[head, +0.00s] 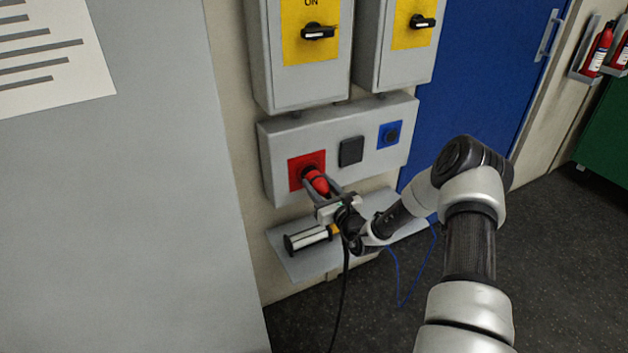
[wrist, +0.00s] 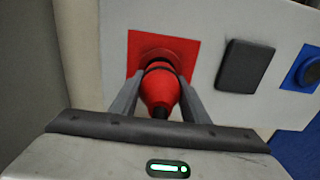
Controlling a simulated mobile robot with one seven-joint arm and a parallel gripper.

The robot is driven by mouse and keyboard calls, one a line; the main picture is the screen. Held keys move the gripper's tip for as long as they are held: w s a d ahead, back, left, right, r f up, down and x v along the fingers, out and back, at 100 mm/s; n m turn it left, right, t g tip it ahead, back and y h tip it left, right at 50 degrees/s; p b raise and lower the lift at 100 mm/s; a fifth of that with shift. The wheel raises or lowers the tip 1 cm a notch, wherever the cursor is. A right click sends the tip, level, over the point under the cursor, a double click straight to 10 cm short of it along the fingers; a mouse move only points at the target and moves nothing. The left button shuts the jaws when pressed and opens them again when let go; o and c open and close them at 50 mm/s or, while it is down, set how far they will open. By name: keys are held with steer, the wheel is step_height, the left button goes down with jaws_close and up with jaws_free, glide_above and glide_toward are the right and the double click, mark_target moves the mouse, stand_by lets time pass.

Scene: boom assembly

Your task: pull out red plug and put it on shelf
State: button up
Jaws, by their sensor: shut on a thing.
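The red plug (head: 317,181) is at the red socket (head: 295,172) on the left of the grey wall box. In the wrist view the red plug (wrist: 160,90) points into the red socket plate (wrist: 185,50); I cannot tell how deep it sits. My gripper (head: 322,182) is shut on the plug, with one finger on each side of it in the wrist view (wrist: 160,88). The grey shelf (head: 293,266) is below the box, partly hidden by my arm.
A dark cylinder with a pale stripe (head: 308,240) lies on the shelf's left part. A black cover (head: 351,151) and a blue socket (head: 389,134) are right of the red socket. Two switch boxes are above. A blue cable (head: 401,299) hangs below the shelf.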

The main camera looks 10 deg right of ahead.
mark_target(327, 195)
steer(key=shift+p+v, duration=0.7)
steer(key=shift+v, duration=1.05)
steer(key=shift+r, duration=0.1)
